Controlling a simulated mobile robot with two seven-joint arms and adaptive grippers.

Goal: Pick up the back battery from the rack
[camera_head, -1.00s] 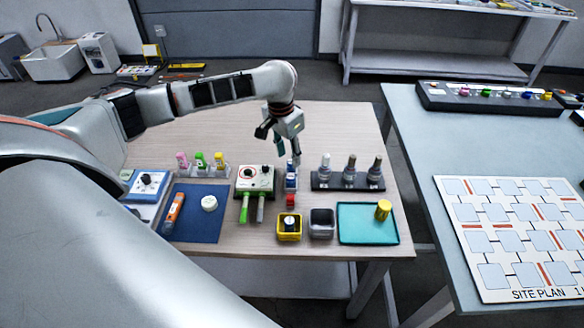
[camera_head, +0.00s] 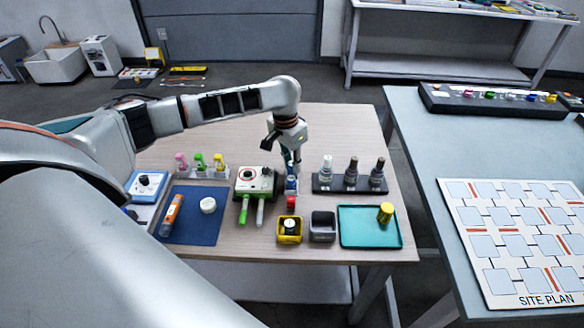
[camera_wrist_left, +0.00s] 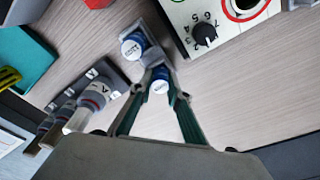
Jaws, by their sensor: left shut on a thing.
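A small rack with blue-and-white batteries stands mid-table. In the left wrist view, the back battery (camera_wrist_left: 160,82) sits between my left gripper's fingertips, and the front battery (camera_wrist_left: 133,46) stands beyond it in the clear rack (camera_wrist_left: 151,57). My left gripper (camera_head: 291,166) reaches down over the rack in the head view. It is shut on the back battery, which is still at the rack. In the head view the fingers largely hide the back battery; the front battery (camera_head: 291,184) shows below them. My right gripper is not in view.
A white device with a dial (camera_head: 255,180) stands close left of the rack, and a dark stand (camera_head: 346,188) with several bottle-like items close right. In front are a red block (camera_head: 291,202), a yellow bin (camera_head: 289,240), a grey bin (camera_head: 322,237) and a teal tray (camera_head: 365,232).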

